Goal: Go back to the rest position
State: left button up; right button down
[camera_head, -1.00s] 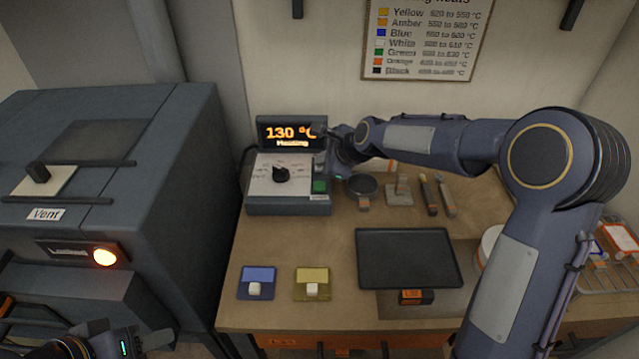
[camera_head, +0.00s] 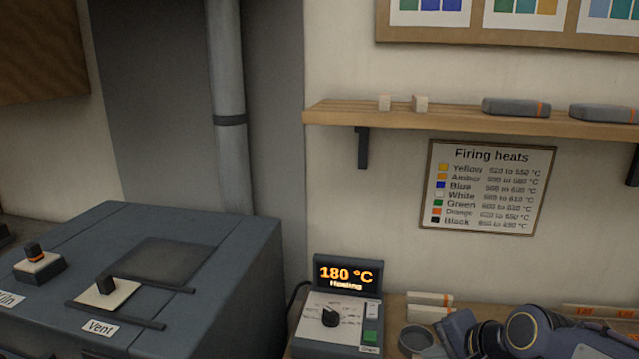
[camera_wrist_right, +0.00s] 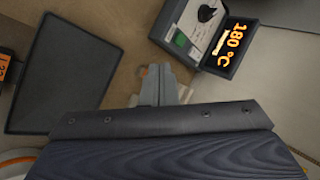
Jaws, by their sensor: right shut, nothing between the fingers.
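My right gripper (camera_wrist_right: 158,72) shows in the right wrist view, shut with nothing held, over the brown bench top. It is beside the controller box (camera_wrist_right: 186,28) and apart from it in that picture. In the head view my right arm (camera_head: 530,330) shows only at the bottom right, and I cannot make out its fingers there. The controller (camera_head: 310,328) has a black dial and a green button, and its display (camera_head: 348,273) reads 180 °C, Heating. My left gripper is not in view.
The dark kiln (camera_head: 215,255) with its vent slider (camera_head: 107,293) stands at the left. A wooden shelf (camera_head: 460,123) and a firing heats chart (camera_head: 490,187) are on the wall. A black tray (camera_wrist_right: 70,72) lies on the bench in the wrist view.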

jog(key=s+f+n, duration=0.2)
jog(key=s+n, duration=0.3)
jog(key=s, duration=0.4)
jog(key=s+f+n+g, duration=0.1)
jog(key=s+n, duration=0.4)
jog(key=s, duration=0.5)
jog(key=shift+s+d+f+h, duration=0.2)
jog(key=shift+d+f+h, duration=0.1)
jog(key=shift+d+f, duration=0.25)
jog(key=shift+a, duration=0.1)
dwell(5.4)
